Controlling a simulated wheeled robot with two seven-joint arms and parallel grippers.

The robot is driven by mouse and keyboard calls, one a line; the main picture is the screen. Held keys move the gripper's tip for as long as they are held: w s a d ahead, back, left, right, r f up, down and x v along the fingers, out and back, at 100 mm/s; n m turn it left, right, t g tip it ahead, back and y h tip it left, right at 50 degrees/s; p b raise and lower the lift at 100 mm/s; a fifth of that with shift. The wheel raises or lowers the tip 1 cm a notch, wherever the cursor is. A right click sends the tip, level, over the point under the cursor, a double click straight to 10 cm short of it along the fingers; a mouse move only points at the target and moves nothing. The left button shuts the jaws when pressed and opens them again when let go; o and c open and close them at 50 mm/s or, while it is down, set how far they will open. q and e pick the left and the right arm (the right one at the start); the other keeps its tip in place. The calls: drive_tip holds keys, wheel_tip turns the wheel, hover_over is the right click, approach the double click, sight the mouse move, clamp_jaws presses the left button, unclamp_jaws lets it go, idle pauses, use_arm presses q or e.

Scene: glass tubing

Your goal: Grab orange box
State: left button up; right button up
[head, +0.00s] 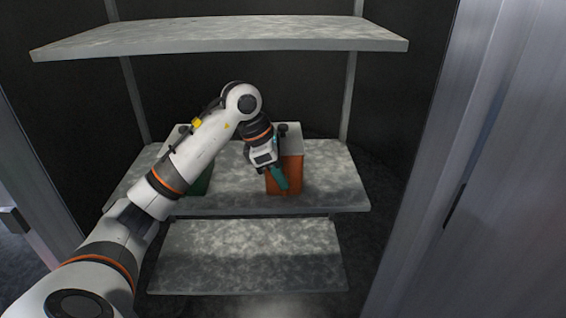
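The orange box (293,172) stands on the middle shelf, right of its centre. Its top is pale with a dark knob-like piece on it. My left gripper (278,180) is at the front left of the orange box and covers part of its face. A green finger or pad of it points down along the box front. I cannot tell whether it touches the box or is open or shut. My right gripper is not in view.
A green box (200,184) with a pale top stands further left on the same shelf (235,195), partly behind my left arm. An upper shelf (220,36) hangs above and a lower shelf (245,255) is empty. A grey panel (450,150) bounds the right side.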

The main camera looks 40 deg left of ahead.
use_arm(q)
drive_tip(key=shift+c, duration=0.4)
clamp_jaws()
idle(0.9)
drive_tip(key=shift+w+a+r, duration=0.1)
drive_tip(key=shift+r, duration=0.05)
